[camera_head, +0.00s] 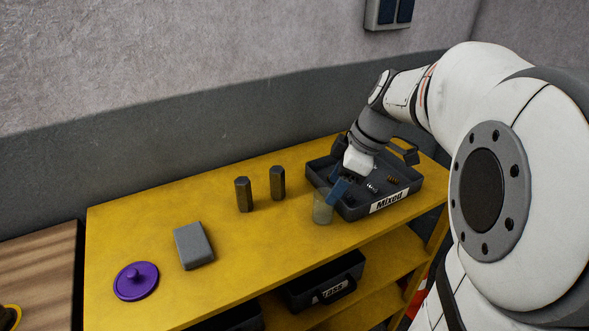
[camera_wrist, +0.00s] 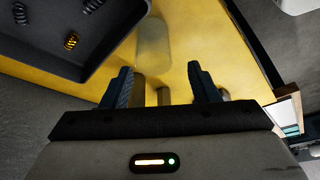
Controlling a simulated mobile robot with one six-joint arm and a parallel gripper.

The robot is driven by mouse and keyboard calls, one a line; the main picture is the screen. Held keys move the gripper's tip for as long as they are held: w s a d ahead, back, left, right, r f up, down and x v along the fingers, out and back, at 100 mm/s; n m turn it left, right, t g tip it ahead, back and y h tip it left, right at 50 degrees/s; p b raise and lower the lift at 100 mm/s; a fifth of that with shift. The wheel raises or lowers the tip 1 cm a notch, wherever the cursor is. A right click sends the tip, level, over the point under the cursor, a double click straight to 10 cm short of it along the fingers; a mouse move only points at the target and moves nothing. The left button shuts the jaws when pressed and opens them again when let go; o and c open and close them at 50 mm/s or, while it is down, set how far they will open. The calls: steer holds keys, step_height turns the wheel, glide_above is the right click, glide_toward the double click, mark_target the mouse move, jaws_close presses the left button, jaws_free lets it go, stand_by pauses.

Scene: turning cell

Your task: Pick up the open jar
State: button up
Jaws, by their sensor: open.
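The open jar (camera_head: 322,210) is a clear, yellowish see-through cup. It stands upright on the yellow bench top, just left of the tray labelled "Mixed". In the wrist view the jar (camera_wrist: 153,48) shows beyond my fingertips, roughly in line with the gap between them. My gripper (camera_head: 337,189) is open, tilted down toward the bench close to the jar; its blue finger overlaps the jar's right edge in the head view. In the wrist view both fingers of my gripper (camera_wrist: 162,82) are apart with nothing held. Whether a finger touches the jar I cannot tell.
The dark "Mixed" tray (camera_head: 404,197) holds small springs, right of the jar. Two dark hexagonal bars (camera_head: 243,195) (camera_head: 277,183) stand upright left of it. A grey block (camera_head: 194,246) and a purple lid (camera_head: 136,281) lie farther left. A dark bin (camera_head: 310,288) sits on the lower shelf.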

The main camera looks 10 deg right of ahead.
mark_target(313, 215)
steer(key=shift+w+f, duration=0.15)
steer(key=shift+f, duration=0.05)
steer(key=x, duration=0.7)
steer(key=shift+w+f, duration=0.15)
steer(key=c, duration=0.7)
